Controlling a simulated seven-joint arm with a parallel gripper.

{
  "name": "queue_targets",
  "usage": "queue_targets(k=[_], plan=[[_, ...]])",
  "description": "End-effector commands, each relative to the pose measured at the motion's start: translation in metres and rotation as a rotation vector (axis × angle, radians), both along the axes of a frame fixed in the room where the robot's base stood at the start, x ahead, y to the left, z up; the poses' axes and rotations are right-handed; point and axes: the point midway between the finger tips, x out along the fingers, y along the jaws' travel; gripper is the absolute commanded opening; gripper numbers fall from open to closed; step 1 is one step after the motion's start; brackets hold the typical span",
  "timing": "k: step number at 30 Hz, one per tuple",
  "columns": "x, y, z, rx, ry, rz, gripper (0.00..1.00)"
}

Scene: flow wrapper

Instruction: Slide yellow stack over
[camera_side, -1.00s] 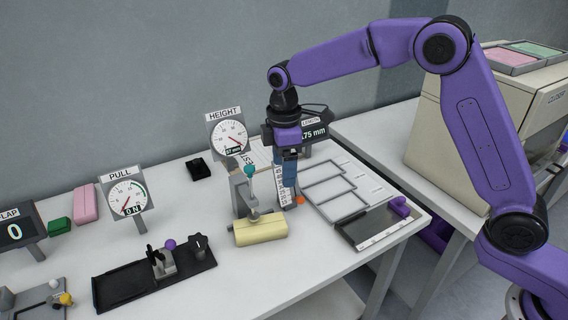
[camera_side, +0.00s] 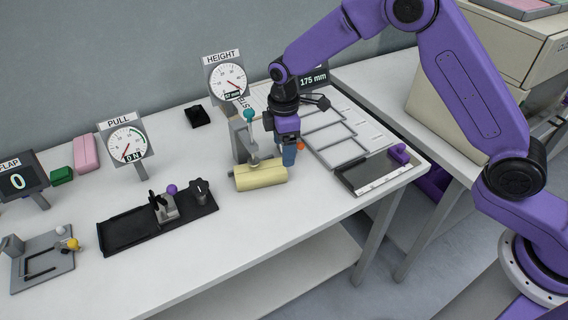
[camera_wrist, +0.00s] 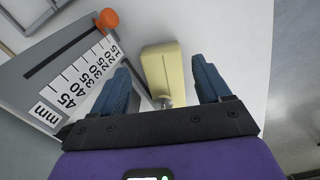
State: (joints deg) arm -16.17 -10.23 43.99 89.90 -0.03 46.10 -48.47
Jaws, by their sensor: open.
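The yellow stack (camera_side: 260,174) is a pale yellow block lying on the white table, under the grey height gauge stand (camera_side: 241,140) with its teal knob. In the wrist view the yellow stack (camera_wrist: 162,72) shows between my fingers, beyond their tips. My gripper (camera_side: 289,158) has blue fingers and is just right of the stack's right end in the side view. In the wrist view my gripper (camera_wrist: 163,82) is open and empty. Whether a finger touches the stack cannot be told.
A millimetre scale plate (camera_wrist: 72,80) with an orange knob (camera_wrist: 107,20) lies beside the stack. A black fixture (camera_side: 160,220) stands to the left, and a framed tray (camera_side: 375,172) with a purple handle to the right. Bare table lies in front of the stack.

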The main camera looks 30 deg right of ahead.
Motion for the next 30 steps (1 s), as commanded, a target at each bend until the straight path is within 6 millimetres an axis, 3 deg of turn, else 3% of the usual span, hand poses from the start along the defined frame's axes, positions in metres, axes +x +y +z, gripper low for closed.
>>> queue_targets(k=[6, 12, 26, 27, 30], plan=[[-0.001, 0.000, -0.038, -0.002, 0.004, 0.000, 0.77], [-0.001, 0.000, -0.060, -0.001, 0.002, 0.000, 0.77], [0.000, 0.000, -0.068, 0.000, 0.000, 0.000, 0.77], [0.000, 0.000, -0.068, 0.000, 0.000, 0.000, 0.70], [0.000, 0.000, -0.068, 0.000, 0.000, 0.000, 0.39]])
